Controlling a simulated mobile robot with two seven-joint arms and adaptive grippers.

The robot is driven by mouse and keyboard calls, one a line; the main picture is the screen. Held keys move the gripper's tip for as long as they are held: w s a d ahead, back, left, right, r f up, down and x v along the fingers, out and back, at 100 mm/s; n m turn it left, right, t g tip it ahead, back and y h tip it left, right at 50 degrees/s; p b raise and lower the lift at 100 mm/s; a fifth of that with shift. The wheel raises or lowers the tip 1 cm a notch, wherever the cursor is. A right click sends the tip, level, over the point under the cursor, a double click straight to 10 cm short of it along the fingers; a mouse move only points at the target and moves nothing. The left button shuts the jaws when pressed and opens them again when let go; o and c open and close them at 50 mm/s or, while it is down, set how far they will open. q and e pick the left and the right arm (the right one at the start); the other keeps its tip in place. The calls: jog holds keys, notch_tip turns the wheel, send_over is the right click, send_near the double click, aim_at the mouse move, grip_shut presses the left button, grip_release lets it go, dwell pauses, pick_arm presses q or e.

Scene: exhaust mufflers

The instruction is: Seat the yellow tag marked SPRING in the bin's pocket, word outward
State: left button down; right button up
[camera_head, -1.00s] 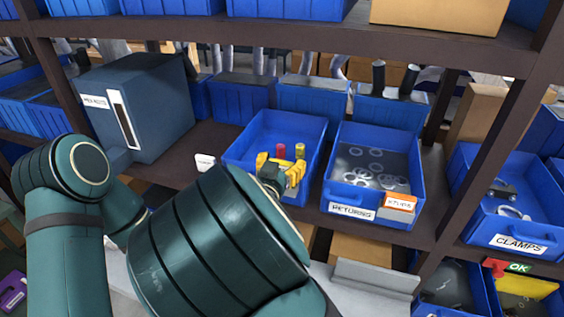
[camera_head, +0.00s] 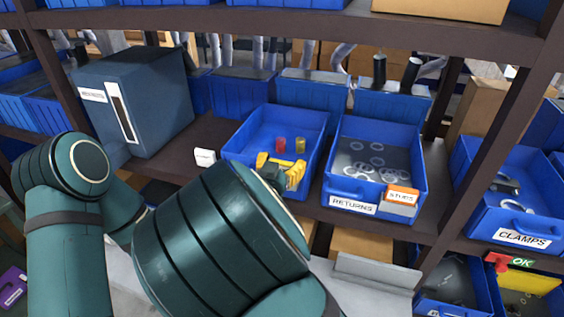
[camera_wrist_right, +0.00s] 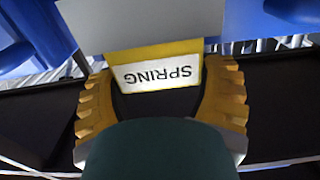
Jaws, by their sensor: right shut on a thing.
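The yellow tag (camera_wrist_right: 158,74) with a white face reads SPRING, upside down in the right wrist view. My right gripper (camera_wrist_right: 160,98) is shut on it, one yellow finger at each side. The tag's yellow edge meets the edge of a grey plate (camera_wrist_right: 145,27), seemingly the bin's pocket; I cannot tell whether it is inside. In the head view my right gripper (camera_head: 281,173) is at the front of the blue bin (camera_head: 246,136) that holds a red and a yellow cylinder. The gripper hides the bin's front and the tag there. My left gripper is out of view.
The RETURNS bin (camera_head: 343,187), with rings inside and an orange tag (camera_head: 402,194) in its front holder, stands close to the right. A dark blue box (camera_head: 160,110) stands left. A shelf post (camera_head: 492,140) separates the CLAMPS bin (camera_head: 515,205). Another shelf (camera_head: 300,25) runs above.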

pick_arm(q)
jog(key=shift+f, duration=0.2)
pick_arm(e)
jog(key=shift+f, duration=0.25)
jog(key=o, duration=1.1)
jog(key=v, duration=1.2)
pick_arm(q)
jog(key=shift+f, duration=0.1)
